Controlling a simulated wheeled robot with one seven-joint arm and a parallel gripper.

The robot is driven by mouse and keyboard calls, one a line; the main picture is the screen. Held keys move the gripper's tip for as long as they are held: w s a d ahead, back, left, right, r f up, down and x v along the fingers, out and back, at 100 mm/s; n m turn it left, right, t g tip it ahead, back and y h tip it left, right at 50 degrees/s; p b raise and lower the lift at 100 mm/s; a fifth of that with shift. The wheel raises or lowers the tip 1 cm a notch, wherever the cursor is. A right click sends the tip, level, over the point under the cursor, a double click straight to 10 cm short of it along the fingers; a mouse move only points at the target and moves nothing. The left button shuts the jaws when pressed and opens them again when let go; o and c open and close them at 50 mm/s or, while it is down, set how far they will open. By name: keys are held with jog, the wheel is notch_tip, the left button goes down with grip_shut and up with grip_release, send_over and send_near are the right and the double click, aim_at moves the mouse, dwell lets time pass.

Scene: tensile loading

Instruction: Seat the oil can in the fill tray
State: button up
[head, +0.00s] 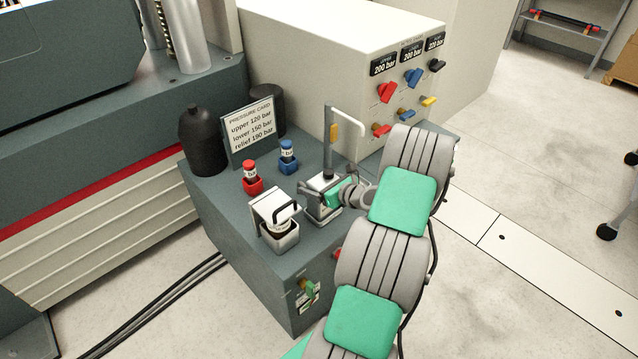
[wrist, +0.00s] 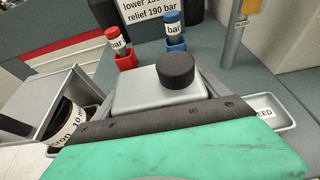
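The oil can (wrist: 150,97) is a squat light-grey metal box with a round black cap, in the middle of the wrist view. In the head view its pale top (head: 321,182) shows, partly covered by my gripper (head: 335,192). My gripper's fingers (wrist: 158,88) stand on both sides of the can and appear to touch it.
A metal-framed holder (head: 269,205) with a labelled dark cartridge (wrist: 67,124) stands close on the left. Red (head: 250,178) and blue (head: 288,157) small bottles sit behind in holders. A post with a white lever (head: 348,121) rises just behind the tray. A valve panel (head: 400,95) stands beyond.

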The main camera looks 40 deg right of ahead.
jog(key=shift+o, duration=1.4)
jog(key=shift+r, duration=0.15)
jog(key=shift+s+r, duration=0.15)
jog(key=shift+s, duration=0.1)
jog(key=p+v, duration=0.1)
jog(key=v, duration=1)
jog(key=shift+s, duration=0.2)
jog(key=shift+r, duration=0.1)
